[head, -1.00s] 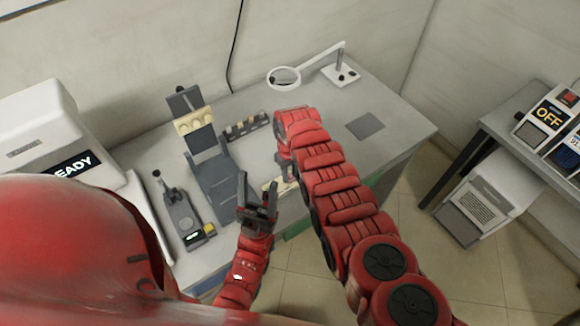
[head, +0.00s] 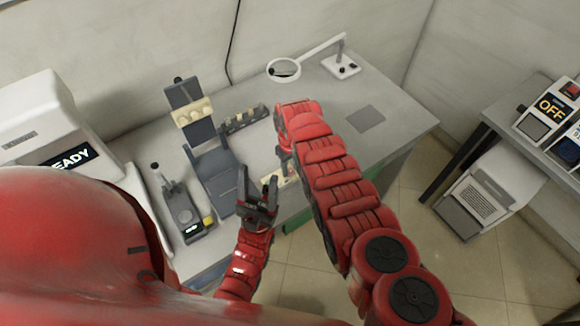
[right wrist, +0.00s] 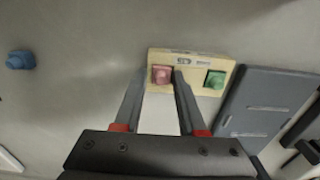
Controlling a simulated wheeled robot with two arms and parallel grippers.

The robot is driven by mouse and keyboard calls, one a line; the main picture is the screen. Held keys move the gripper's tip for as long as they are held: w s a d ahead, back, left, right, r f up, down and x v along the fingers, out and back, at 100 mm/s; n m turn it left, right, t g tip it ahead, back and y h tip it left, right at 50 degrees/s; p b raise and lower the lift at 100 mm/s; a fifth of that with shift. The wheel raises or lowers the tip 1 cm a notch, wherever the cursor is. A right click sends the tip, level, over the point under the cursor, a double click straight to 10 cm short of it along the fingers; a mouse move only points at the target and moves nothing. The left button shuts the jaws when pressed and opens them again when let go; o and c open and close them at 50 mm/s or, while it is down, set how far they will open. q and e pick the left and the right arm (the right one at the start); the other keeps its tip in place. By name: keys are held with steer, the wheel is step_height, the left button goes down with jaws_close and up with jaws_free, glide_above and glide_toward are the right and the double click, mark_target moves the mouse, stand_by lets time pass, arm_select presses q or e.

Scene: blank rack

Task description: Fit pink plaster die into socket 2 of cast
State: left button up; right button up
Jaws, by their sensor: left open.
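The cast is a cream block (right wrist: 194,60) with a label, lying on the bench. In the right wrist view, a pink die (right wrist: 161,75) is at its left end and a green die (right wrist: 215,80) at its right end. My right gripper (right wrist: 162,78) points down at the block, its fingertips closed against two sides of the pink die. I cannot tell how deep the pink die sits. In the head view the cast (head: 276,180) is partly hidden by my arms. My left gripper (head: 259,187) is open and empty near the bench's front edge.
A blue die (right wrist: 20,60) stands alone on the bench. A grey stand (head: 213,170) and a small device (head: 183,215) are to the left. A dark rack (head: 243,118), magnifier lamp (head: 284,69) and grey mat (head: 366,118) are behind.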

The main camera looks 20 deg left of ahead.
mark_target(290, 169)
steer(key=shift+s+r+p, duration=0.2)
steer(key=shift+r+p, duration=0.1)
steer(key=shift+p, duration=0.2)
steer(key=shift+w+r, duration=0.15)
step_height(290, 169, up, 3)
steer(key=shift+w+a+f+p, duration=0.1)
steer(key=shift+f+p, duration=0.1)
steer(key=shift+p, duration=0.55)
steer(key=shift+r, duration=0.25)
step_height(290, 169, up, 9)
steer(key=b, duration=0.2)
steer(key=shift+f, duration=0.2)
